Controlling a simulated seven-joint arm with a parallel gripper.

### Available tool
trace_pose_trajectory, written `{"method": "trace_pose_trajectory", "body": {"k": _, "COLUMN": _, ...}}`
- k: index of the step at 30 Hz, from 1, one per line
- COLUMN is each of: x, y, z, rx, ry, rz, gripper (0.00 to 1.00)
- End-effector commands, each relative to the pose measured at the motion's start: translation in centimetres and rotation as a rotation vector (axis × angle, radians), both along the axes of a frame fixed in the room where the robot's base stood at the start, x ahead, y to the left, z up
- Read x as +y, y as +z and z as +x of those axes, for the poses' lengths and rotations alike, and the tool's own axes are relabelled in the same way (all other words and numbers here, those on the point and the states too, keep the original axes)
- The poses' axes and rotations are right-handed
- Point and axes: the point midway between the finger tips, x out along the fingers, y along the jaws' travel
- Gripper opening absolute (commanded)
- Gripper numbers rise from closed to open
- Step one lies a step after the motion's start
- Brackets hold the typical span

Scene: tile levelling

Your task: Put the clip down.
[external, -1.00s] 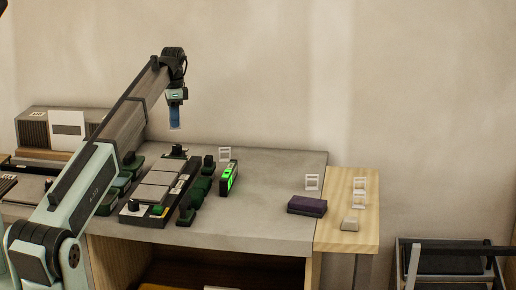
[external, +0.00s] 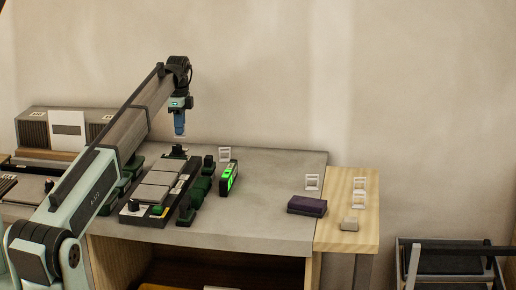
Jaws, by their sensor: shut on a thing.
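My gripper (external: 180,130) hangs pointing down above the back of the grey worktop, near the far end of the tile fixture. It is shut on a small pale clip (external: 180,135), of which only a little shows below the blue fingers. The clip is in the air, apart from the worktop as far as I can see. Other white frame-like clips stand upright: one (external: 224,155) behind the green-lit level, one (external: 312,182) behind the dark purple block, and two (external: 360,192) on the wooden board at the right.
The tile fixture (external: 158,190) with grey tiles and dark green knobs lies below and left of my gripper. A level with a green display (external: 229,178) stands right of it. A purple block (external: 307,205) lies farther right. The grey worktop (external: 268,190) between them is clear.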

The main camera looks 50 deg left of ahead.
Motion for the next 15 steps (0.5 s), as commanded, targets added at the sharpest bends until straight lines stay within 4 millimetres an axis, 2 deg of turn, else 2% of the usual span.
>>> {"method": "trace_pose_trajectory", "body": {"k": 1, "x": -0.1, "y": -0.8, "z": -0.1, "rx": 0.001, "ry": 0.0, "rz": -0.001, "gripper": 0.0}}
{"method": "trace_pose_trajectory", "body": {"k": 8, "x": 0.0, "y": -2.5, "z": 0.0, "rx": 0.0, "ry": 0.001, "rz": 0.0, "gripper": 0.0}}
{"method": "trace_pose_trajectory", "body": {"k": 15, "x": 0.0, "y": -5.3, "z": 0.0, "rx": 0.0, "ry": 0.001, "rz": 0.0, "gripper": 0.0}}
